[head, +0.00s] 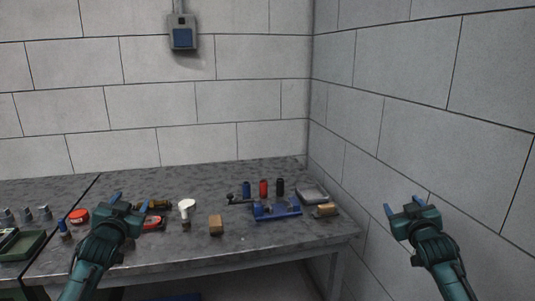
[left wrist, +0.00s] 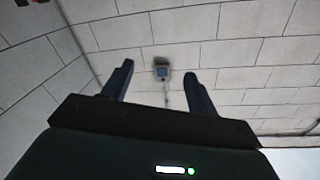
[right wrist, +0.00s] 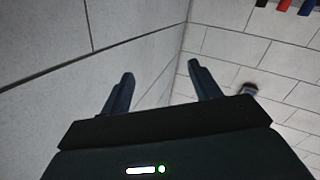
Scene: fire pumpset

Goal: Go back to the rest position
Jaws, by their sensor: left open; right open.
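My left gripper (head: 130,198) is open and empty. In the head view it appears in front of the left part of the workbench and covers some items there. My right gripper (head: 408,207) is open and empty. In the head view it appears to the right of the workbench, in front of the right wall. In the right wrist view its fingers (right wrist: 160,88) stand apart with nothing between them.
A grey workbench (head: 280,238) stands in the corner. It carries a blue fixture (head: 275,210), blue, red and black cylinders (head: 263,188), a grey tray (head: 312,194), a tan block (head: 215,225) and a white-headed item (head: 187,206). A switch box (head: 182,35) hangs on the wall.

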